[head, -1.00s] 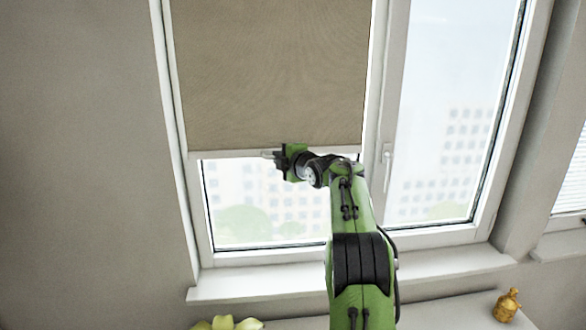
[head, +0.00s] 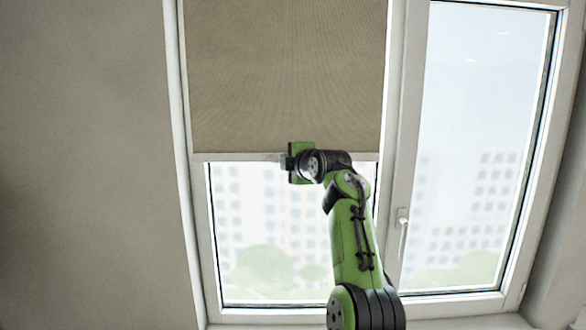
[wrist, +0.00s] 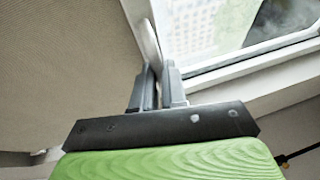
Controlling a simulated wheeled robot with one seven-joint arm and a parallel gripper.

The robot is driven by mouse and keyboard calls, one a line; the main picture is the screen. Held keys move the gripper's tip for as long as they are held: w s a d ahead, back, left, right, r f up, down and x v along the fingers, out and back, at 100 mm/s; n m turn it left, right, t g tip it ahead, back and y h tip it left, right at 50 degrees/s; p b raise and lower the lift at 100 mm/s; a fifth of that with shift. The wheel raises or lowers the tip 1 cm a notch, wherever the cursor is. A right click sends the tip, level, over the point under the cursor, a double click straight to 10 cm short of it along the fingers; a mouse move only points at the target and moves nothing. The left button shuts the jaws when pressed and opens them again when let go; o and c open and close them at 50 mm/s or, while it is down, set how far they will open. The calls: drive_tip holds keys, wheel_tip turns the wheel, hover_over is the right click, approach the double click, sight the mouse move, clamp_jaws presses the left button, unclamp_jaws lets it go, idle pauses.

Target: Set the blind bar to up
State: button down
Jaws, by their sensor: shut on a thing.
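The blind is a brown fabric sheet (head: 285,75) over the upper part of the left window pane. Its pale blind bar (head: 232,157) runs level along the fabric's lower edge, with bare glass below it. My gripper (head: 282,158) is at the bar, around its middle. In the wrist view, the grey fingers (wrist: 156,78) are closed on the bar (wrist: 149,42), which passes between them. The fingers hide part of the bar in the head view.
The right window pane (head: 475,150) is uncovered, and a white window handle (head: 402,230) sits on the frame to the right of my arm. A bare wall (head: 90,160) lies at the left. The sill (head: 460,325) is at the bottom.

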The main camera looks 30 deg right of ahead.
drive_tip(key=shift+r, duration=0.2)
idle(0.3)
drive_tip(key=c, duration=1.2)
unclamp_jaws()
drive_tip(key=shift+s, duration=0.15)
drive_tip(key=s+r+b, duration=0.1)
drive_tip(key=s+b, duration=0.2)
drive_tip(key=s, duration=0.2)
drive_tip(key=s+b, duration=0.3)
drive_tip(key=s, duration=0.2)
drive_tip(key=s+r+b, duration=0.1)
drive_tip(key=s+b, duration=0.2)
drive_tip(key=s, duration=0.2)
drive_tip(key=shift+s+a+r, duration=0.1)
drive_tip(key=shift+a+r, duration=0.25)
drive_tip(key=shift+a, duration=0.05)
